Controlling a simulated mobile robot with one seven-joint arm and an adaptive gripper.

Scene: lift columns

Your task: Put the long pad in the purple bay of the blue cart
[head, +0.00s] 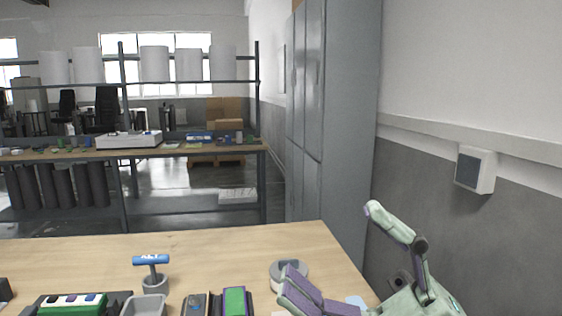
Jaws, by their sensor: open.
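My gripper (328,247) is at the lower right, pale green and purple, with its two fingers spread wide and nothing seen between them. Its left finger overlaps the table's front right part in the picture. A long green block with a purple edge (235,301) lies at the bottom of the picture, left of my gripper, beside a dark holder with a blue part (195,304). I cannot tell whether the green block is the long pad or whether the purple edge is a bay. No blue cart can be made out.
On the wooden table (230,246) stand a blue-handled tool (151,260) in a grey cup, a grey bin (146,305), a dark tray with a green part (75,303) and a round grey dish (289,268). Grey cabinets (335,130) stand behind. The table's far middle is clear.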

